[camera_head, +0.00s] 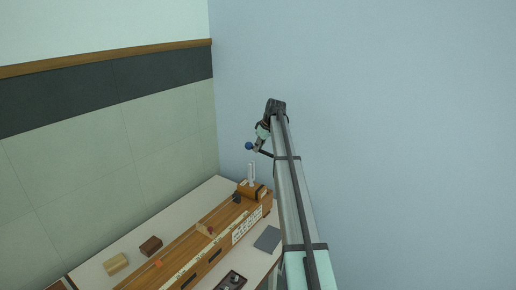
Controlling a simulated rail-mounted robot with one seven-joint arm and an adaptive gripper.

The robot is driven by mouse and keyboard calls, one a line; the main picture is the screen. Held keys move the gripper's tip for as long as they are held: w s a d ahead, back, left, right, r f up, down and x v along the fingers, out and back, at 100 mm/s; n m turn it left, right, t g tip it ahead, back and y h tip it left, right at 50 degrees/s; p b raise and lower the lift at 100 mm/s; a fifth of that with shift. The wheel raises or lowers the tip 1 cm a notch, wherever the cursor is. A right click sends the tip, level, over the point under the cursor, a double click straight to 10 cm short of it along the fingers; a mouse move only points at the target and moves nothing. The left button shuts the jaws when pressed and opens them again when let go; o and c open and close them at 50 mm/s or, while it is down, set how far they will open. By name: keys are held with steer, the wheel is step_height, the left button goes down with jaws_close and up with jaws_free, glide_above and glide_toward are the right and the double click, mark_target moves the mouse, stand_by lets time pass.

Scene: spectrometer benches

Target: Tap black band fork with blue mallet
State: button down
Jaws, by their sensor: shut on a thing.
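My gripper (260,146) is at the end of my raised arm, above the far end of the bench. It is shut on the blue mallet, whose round blue head (249,146) sticks out to the left. The mallet's handle is mostly hidden by the gripper. A pale, upright two-pronged fork (251,174) stands on a wooden box (259,193) at the bench's far end. The mallet head appears above the fork, with a visible gap between them. I cannot make out a black band on the fork at this size.
The white bench (128,243) runs along the tiled wall. A long wooden rail unit (188,248) lies on it, with a small dark block (236,199) near the fork.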

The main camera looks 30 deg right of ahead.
steer(key=shift+s+d, duration=0.25)
steer(key=shift+d, duration=0.15)
steer(key=shift+s+d+f, duration=0.1)
steer(key=shift+f, duration=0.55)
steer(key=shift+f+b, duration=0.55)
steer(key=shift+f, duration=0.85)
steer(key=shift+r+p, duration=0.3)
steer(key=shift+r, duration=1.7)
